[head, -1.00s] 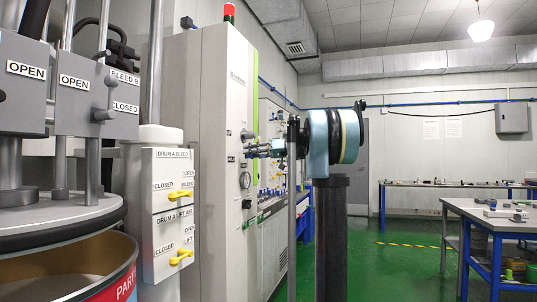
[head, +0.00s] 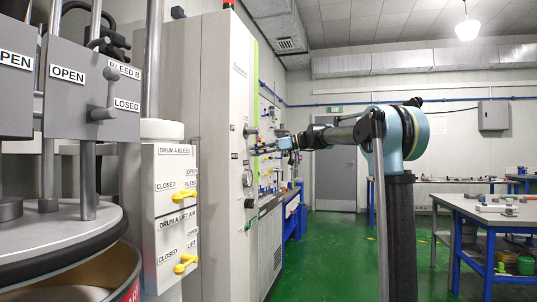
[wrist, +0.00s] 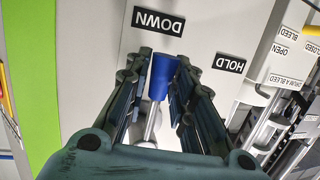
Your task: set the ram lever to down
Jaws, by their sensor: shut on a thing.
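The ram lever has a blue knob (wrist: 161,77) on a metal shaft (wrist: 152,124), seen in the wrist view. The upside-down DOWN label (wrist: 158,21) is just beyond the knob and the HOLD label (wrist: 229,63) lies to its right. The knob points toward DOWN. My gripper (wrist: 164,63) has its two fingers on either side of the knob and is shut on it. In the head view my gripper (head: 262,149) reaches the side of the tall pale cabinet (head: 210,110); the lever is hidden there.
The drum press (head: 60,235) and the white box (head: 165,215) with yellow bleed and lift levers stand at the left. A blue-legged workbench (head: 490,212) stands at the right. Green floor (head: 330,255) is open between.

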